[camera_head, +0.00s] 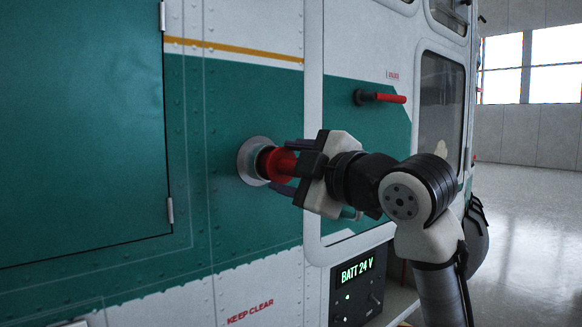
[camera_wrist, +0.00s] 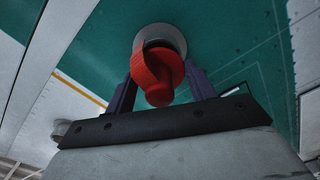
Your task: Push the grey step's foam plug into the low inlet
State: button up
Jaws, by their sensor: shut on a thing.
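The red foam plug (camera_head: 279,165) is at the mouth of the round grey-rimmed inlet (camera_head: 245,158) on the helicopter's green side. Its far end appears to be inside the ring; a dark part of the opening shows between plug and rim. My gripper (camera_head: 284,168) is shut on the plug, with a finger above and a finger below it. In the wrist view the plug (camera_wrist: 158,75) sits between the two dark fingers, in front of the inlet ring (camera_wrist: 162,36). How deep it sits is hidden. No grey step shows in either view.
A red-handled door latch (camera_head: 385,98) sticks out above right of my gripper. A box reading BATT 24 V (camera_head: 357,290) stands below it. A hinged panel (camera_head: 80,130) covers the left. Open hangar floor (camera_head: 530,225) lies to the right.

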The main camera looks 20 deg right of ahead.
jog(key=shift+x, duration=1.15)
dwell(0.6)
jog(key=o, duration=1.1)
jog(key=shift+c, duration=0.2)
jog(key=b+v, duration=0.3)
jog(key=v, duration=1)
jog(key=shift+s+d+b, duration=0.15)
jog(key=shift+s+b, duration=0.15)
jog(key=shift+b, duration=0.05)
